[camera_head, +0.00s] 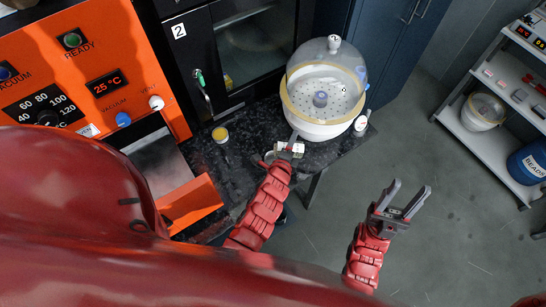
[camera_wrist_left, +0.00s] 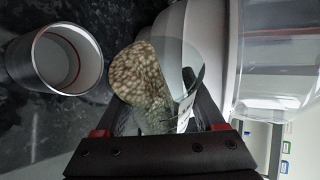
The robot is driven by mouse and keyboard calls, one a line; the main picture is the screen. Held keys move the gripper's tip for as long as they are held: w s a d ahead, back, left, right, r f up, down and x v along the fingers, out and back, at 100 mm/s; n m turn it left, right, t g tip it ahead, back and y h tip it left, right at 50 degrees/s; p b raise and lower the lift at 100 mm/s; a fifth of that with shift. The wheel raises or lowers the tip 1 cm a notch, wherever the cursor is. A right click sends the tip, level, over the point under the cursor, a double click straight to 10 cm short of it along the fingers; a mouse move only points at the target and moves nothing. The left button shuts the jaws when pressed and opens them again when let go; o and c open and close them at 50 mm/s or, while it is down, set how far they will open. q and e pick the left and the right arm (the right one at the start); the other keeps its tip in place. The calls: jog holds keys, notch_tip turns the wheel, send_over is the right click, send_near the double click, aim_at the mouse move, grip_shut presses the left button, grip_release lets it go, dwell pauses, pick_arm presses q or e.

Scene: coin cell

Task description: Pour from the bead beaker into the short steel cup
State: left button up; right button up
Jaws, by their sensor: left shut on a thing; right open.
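The bead beaker (camera_wrist_left: 140,82) is clear glass with tan beads inside. My left gripper (camera_wrist_left: 158,118) is shut on it, and it shows small in the head view (camera_head: 290,148) at the bench's front edge. The short steel cup (camera_wrist_left: 52,62) stands on the dark bench beside the beaker, its open mouth in view and no beads visible in it. In the head view the cup (camera_head: 269,157) is mostly hidden by my left gripper. I cannot tell how far the beaker is tilted. My right gripper (camera_head: 405,203) is open and empty over the floor.
A domed desiccator (camera_head: 322,90) stands close behind the left gripper. An orange vacuum oven (camera_head: 85,65) fills the left. A shelf rack (camera_head: 490,150) stands at the right.

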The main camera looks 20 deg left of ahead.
pick_arm(q)
jog(key=shift+f, duration=0.1)
dwell(0.6)
jog(key=shift+a+r+n+t+h, duration=0.15)
jog(key=shift+r+n+t+h, duration=0.3)
jog(key=shift+n, duration=0.25)
dwell(2.0)
jog(key=shift+s+a+f+n+h+b, duration=0.1)
jog(key=shift+f+n+h+b, duration=0.15)
jog(key=shift+n+b, duration=0.15)
dwell(1.5)
